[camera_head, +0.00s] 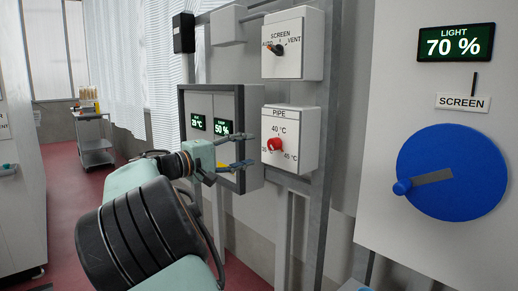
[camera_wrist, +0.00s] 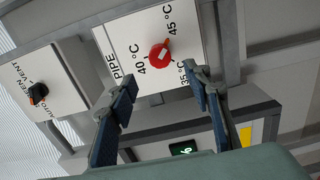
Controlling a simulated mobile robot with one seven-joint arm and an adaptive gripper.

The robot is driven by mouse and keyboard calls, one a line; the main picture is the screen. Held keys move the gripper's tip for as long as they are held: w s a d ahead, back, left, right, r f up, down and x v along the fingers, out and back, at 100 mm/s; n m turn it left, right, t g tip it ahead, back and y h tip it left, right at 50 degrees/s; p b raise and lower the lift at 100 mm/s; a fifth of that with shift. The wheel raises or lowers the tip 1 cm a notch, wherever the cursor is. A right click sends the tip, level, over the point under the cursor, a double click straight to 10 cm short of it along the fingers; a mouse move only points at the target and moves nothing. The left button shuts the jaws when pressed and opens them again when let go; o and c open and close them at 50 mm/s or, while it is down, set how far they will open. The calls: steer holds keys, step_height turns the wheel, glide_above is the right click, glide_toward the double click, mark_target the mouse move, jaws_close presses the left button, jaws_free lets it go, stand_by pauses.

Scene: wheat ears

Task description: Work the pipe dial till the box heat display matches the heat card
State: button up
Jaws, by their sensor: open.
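The red pipe dial (camera_head: 274,144) is on a white panel marked PIPE, with 35, 40 and 45 °C marks around it. It also shows in the wrist view (camera_wrist: 159,54), beyond my fingertips; which mark it points at is unclear. My gripper (camera_head: 252,151) is open and empty, just left of the dial in the head view. In the wrist view its two fingers (camera_wrist: 160,82) stand apart, with the dial beyond the gap. The box heat display (camera_head: 198,122) is a small green-lit screen on the grey box; its digits are too small to read surely. I see no heat card.
A second display (camera_head: 223,127) beside it reads 50 %. The SCREEN switch panel (camera_head: 293,45) sits above the pipe panel. At right are a blue wheel (camera_head: 452,173) and a LIGHT display (camera_head: 456,42) reading 70 %. A trolley (camera_head: 95,138) stands far left; red floor there is clear.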

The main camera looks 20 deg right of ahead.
steer(key=v, duration=0.2)
steer(key=shift+s+a, duration=0.15)
steer(key=shift+a, duration=0.1)
steer(key=shift+d, duration=0.1)
